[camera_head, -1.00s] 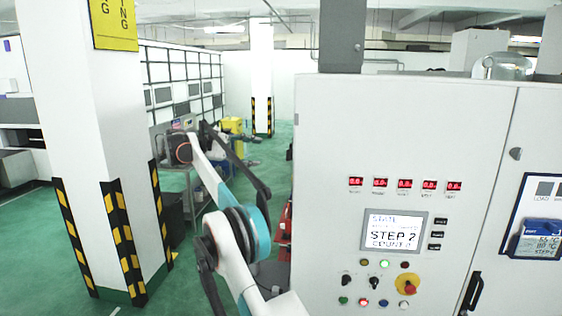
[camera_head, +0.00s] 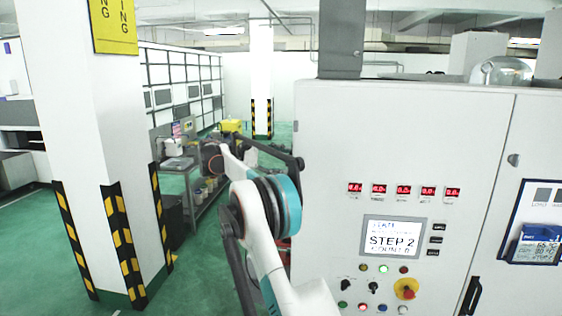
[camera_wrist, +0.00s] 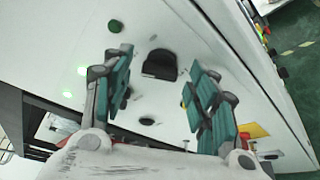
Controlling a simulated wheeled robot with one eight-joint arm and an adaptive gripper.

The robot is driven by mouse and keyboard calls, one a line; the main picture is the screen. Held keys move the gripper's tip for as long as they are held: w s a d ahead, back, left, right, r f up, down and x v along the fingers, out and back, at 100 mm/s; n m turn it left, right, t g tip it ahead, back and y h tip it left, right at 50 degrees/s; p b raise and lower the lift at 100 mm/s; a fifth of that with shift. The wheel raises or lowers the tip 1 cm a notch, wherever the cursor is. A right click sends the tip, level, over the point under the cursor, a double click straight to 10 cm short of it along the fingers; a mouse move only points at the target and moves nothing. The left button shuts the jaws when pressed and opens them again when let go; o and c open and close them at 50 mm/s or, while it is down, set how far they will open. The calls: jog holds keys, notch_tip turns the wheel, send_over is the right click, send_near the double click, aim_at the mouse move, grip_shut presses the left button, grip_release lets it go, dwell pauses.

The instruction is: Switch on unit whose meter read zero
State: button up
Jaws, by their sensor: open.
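In the head view a white cabinet (camera_head: 330,120) fills the right side. It bears a row of several red digital meters (camera_head: 403,190), too small to read surely. Below are a screen (camera_head: 394,241) showing STEP 2, lamps, a red-and-yellow knob (camera_head: 405,289) and two black selector switches (camera_head: 347,285). My arm runs up on the left of the cabinet; its end is not clear there. In the wrist view my gripper (camera_wrist: 160,78) is open and empty. A black knob-like part (camera_wrist: 160,65) on a white panel appears between its fingers. Two lit green lamps (camera_wrist: 76,82) are at left.
A white pillar (camera_head: 85,110) with striped guards stands at left. A cart (camera_head: 200,185) with containers stands behind my arm. A blue box (camera_head: 536,243) hangs on the cabinet's right door.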

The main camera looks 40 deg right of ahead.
jog(key=c, duration=1.1)
jog(key=shift+o, duration=0.2)
jog(key=shift+f+b, duration=0.15)
jog(key=shift+b, duration=0.25)
jog(key=shift+f+m+g+h+b, duration=0.15)
jog(key=shift+m+g+h+b, duration=0.35)
jog(key=shift+m+b, duration=1.1)
jog(key=shift+f+m+g+h+b, duration=0.1)
jog(key=shift+m+g+h+b, duration=0.15)
jog(key=shift+m+h+b, duration=1.25)
jog(key=shift+f+m+g+y+b, duration=0.25)
jog(key=shift+m+b, duration=0.65)
jog(key=shift+m, duration=1.5)
jog(key=shift+r, duration=0.1)
